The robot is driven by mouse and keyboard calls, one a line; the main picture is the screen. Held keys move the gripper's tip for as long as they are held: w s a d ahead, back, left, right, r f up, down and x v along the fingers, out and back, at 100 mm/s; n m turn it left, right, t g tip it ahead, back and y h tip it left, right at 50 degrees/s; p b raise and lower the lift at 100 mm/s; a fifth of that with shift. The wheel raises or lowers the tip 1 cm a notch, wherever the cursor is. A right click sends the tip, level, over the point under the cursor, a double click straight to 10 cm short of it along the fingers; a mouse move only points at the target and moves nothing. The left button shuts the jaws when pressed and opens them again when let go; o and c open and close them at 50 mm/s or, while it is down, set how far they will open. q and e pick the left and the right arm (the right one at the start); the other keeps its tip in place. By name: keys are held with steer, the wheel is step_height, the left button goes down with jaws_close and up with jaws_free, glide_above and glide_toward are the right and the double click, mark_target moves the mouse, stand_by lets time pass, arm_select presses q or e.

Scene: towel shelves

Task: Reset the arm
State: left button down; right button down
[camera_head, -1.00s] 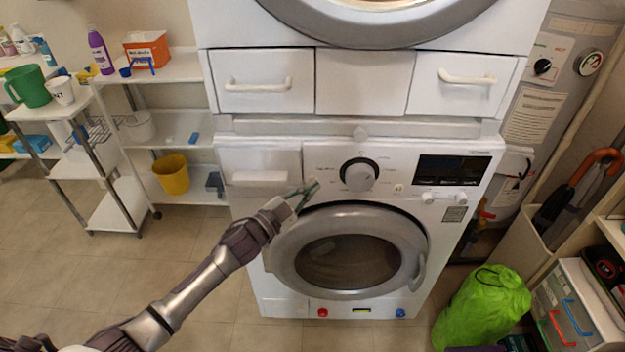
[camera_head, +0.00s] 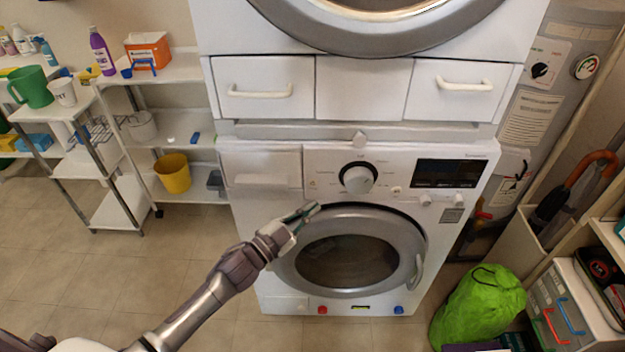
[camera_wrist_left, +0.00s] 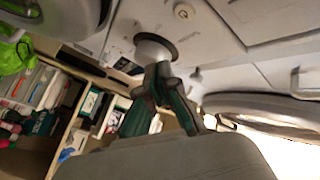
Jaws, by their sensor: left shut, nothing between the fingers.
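My left gripper (camera_head: 303,214) is in front of the lower washing machine (camera_head: 268,218), at the upper left edge of its round door (camera_head: 350,258). Its fingers look closed together and hold nothing. The washer door appears shut. In the left wrist view, the gripper's green-padded fingers (camera_wrist_left: 165,98) are close together, with the round dial (camera_wrist_left: 155,48) behind them. The dial also shows in the head view (camera_head: 358,179), above and right of my gripper. My right gripper is not in view.
A second machine (camera_head: 380,20) is stacked above, with white-handled drawers (camera_head: 263,85) between. White shelves (camera_head: 120,205) with a yellow bucket (camera_head: 173,173) stand at left. A green bag (camera_head: 480,308) and a drawer box (camera_head: 560,305) are at lower right. The floor at left is clear.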

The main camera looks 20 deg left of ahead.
arm_select(q)
steer(key=shift+s+d, duration=0.1)
steer(key=shift+s, duration=0.35)
steer(key=s+a+f+n+g+y, duration=0.2)
steer(key=s+f+y, duration=0.15)
steer(key=f, duration=0.65)
steer(key=s+a+f+n+g+y, duration=0.2)
steer(key=s+a+f+n, duration=0.15)
steer(key=f, duration=0.65)
steer(key=s+a+f+n+g+y, duration=0.2)
steer(key=s+f, duration=0.2)
steer(key=f, duration=0.6)
steer(key=s+f+n+g, duration=0.1)
steer(key=s+f+g, duration=0.2)
steer(key=s+f, duration=0.3)
steer(key=s+f+n+g+y, duration=0.1)
steer(key=s+f+g, duration=0.2)
steer(key=s, duration=1.4)
steer(key=s+f+n+g+y, duration=0.1)
steer(key=s+f+g, duration=0.2)
steer(key=s+f, duration=0.7)
steer(key=shift+s+d+f+g, duration=0.35)
steer(key=shift+s+f+g, duration=0.05)
steer(key=shift+s, duration=0.75)
